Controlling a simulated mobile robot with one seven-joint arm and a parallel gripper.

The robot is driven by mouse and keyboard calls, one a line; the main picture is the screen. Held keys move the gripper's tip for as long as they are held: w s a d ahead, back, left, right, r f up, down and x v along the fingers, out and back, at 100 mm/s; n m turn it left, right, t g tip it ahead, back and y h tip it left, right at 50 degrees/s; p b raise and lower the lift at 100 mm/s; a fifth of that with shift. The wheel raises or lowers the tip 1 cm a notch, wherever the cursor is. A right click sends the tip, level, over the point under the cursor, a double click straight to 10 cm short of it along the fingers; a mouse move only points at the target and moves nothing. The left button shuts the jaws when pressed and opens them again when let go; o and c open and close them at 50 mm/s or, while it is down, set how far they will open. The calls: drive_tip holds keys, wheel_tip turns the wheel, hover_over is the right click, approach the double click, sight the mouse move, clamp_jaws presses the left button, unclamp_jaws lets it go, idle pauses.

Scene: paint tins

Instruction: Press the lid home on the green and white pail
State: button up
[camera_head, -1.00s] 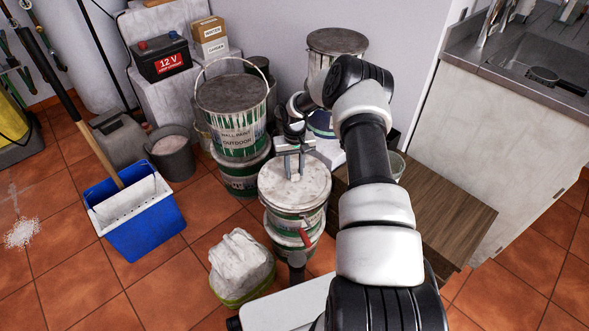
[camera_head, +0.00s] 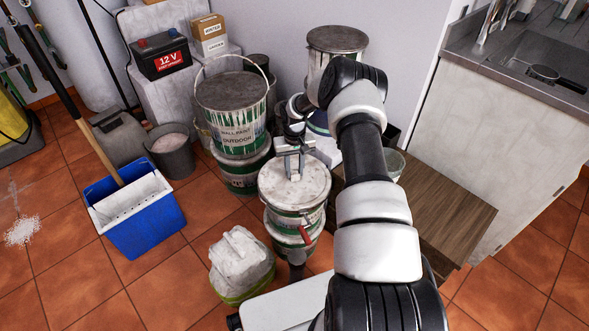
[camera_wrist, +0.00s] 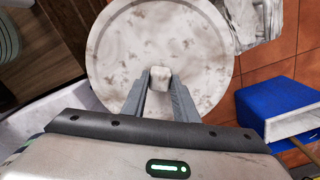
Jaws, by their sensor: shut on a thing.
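The green and white pail (camera_head: 293,219) stands at the centre of the head view, on top of another pail. Its pale, stained lid (camera_head: 308,190) lies over its mouth; whether the rim is fully seated I cannot tell. My gripper (camera_head: 294,177) is above the middle of the lid. In the wrist view my gripper (camera_wrist: 160,85) has both fingers closed on the small pale knob (camera_wrist: 160,77) at the centre of the lid (camera_wrist: 190,38). The lid looks about level.
Stacked paint pails (camera_head: 237,115) stand behind to the left, and another tin (camera_head: 335,45) behind my arm. A blue bucket (camera_head: 140,225) and a white sack (camera_head: 240,262) are at the left. A wooden table (camera_head: 450,215) is at the right. Tiled floor is open at the front left.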

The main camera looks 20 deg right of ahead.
drive_tip(key=shift+f, duration=0.2)
drive_tip(key=o, duration=1)
drive_tip(key=shift+c, duration=0.2)
wheel_tip(320, 180, up, 17)
drive_tip(key=p, duration=0.4)
drive_tip(key=shift+r, duration=0.2)
